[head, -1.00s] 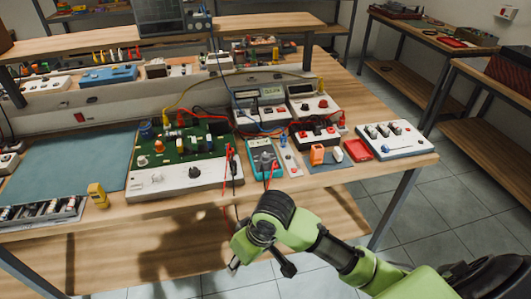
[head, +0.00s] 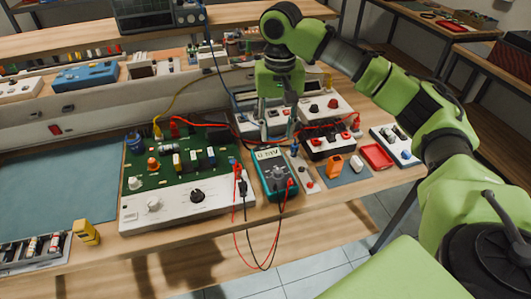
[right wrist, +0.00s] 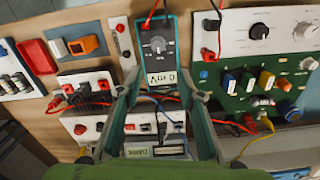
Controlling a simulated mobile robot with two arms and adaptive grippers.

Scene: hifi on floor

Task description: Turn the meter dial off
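The teal multimeter (head: 264,177) lies on the bench's front part, just right of the green circuit board. Its display is lit, with digits too small to read surely. Its round dial (right wrist: 157,44) shows in the right wrist view, with red and black leads plugged in below. I cannot tell the dial's exact setting. My right gripper (head: 277,128) points down above the bench, just behind the meter. In the right wrist view its two fingers (right wrist: 160,76) are apart, on either side of the meter's display end, with nothing between them held. My left gripper is not in view.
The green circuit board (head: 168,172) with its white control panel is left of the meter. A slim white switch strip (head: 303,172), an orange part (head: 335,166) and a red tray (head: 376,157) are to the right. Loose leads hang over the front edge. Instruments stand behind.

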